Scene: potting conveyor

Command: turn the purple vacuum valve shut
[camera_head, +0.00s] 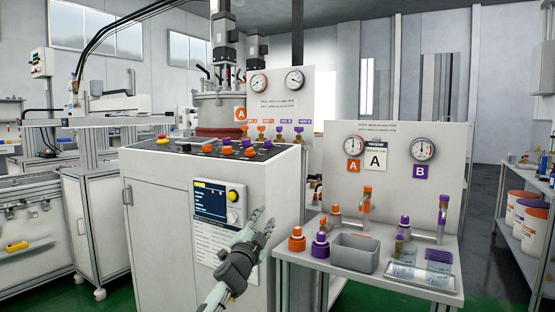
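Small purple valves (299,133) also sit in a row on the rear panel, beside orange ones (262,132). Their labels are too small to read, so I cannot tell which purple valve is the vacuum one. My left gripper (262,216) is open and empty in front of the white cabinet, apart from every valve. My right gripper is out of view.
The white cabinet (160,215) carries a control top with orange and purple knobs. The bench (380,268) holds a grey bin (354,252), orange and purple bottles (320,245) and a clear tray (433,276). A shelf with buckets (515,206) stands at far right.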

